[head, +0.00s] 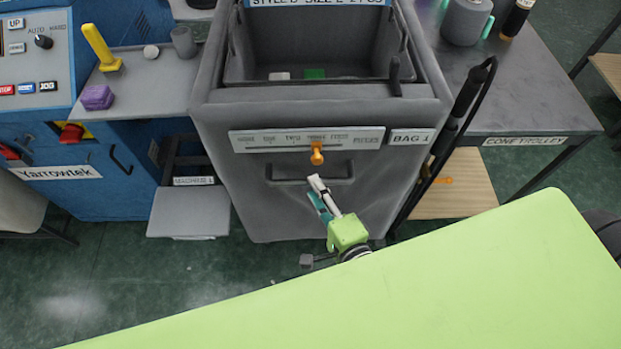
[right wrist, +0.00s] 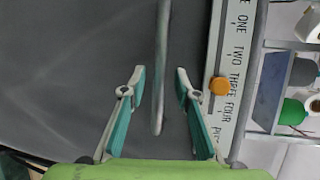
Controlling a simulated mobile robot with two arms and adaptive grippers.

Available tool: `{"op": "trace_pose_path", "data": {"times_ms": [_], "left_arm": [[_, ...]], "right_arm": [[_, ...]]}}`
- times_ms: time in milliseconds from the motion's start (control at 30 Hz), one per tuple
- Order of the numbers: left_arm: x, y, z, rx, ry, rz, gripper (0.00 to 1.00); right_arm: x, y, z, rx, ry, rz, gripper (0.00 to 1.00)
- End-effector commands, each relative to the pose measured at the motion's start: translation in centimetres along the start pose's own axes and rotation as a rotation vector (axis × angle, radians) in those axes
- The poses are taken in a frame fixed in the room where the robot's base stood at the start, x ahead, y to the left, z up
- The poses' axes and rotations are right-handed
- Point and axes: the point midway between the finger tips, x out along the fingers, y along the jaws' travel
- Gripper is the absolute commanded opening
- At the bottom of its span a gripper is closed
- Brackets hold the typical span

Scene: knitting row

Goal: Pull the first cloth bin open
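The cloth bin (head: 255,205) is a tall grey bin with an open top in the middle of the head view. Its dark bar handle (head: 285,182) is on the front, below the label strip. My right gripper (head: 318,186) is in front of the handle, at its middle to right part. In the right wrist view the handle (right wrist: 161,60) runs between the two open teal fingers of the right gripper (right wrist: 159,78), with a gap on both sides. Whether the fingertips reach past the bar is hard to tell. My left gripper is not in view.
An orange slider knob (head: 317,153) sticks out of the number strip (head: 265,140) just above the handle. A blue machine (head: 110,175) with a small shelf stands at left. A table labelled cone trolley (head: 540,105) and a black pole (head: 450,130) are at right.

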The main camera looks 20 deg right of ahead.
Motion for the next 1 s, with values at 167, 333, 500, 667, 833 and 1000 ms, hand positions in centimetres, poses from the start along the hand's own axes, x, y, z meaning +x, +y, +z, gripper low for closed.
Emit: {"op": "trace_pose_path", "data": {"times_ms": [167,333,500,667,833,1000], "left_arm": [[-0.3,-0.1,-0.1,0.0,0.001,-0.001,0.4],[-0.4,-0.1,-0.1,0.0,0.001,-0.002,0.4],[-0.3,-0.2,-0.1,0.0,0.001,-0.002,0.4],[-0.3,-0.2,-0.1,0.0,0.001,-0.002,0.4],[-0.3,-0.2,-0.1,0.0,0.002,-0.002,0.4],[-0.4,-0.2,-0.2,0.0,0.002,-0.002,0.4]], "right_arm": [[2.6,-0.1,0.0,-0.001,0.001,-0.001,0.29],[3.6,0.0,0.0,-0.001,0.0,0.001,0.29],[3.7,0.1,0.0,-0.002,0.0,0.001,0.29],[3.7,0.1,0.0,-0.001,0.0,0.001,0.16],[3.7,0.1,0.0,-0.001,0.0,0.001,0.0],[3.6,0.1,0.0,-0.001,0.0,0.002,0.0]]}}
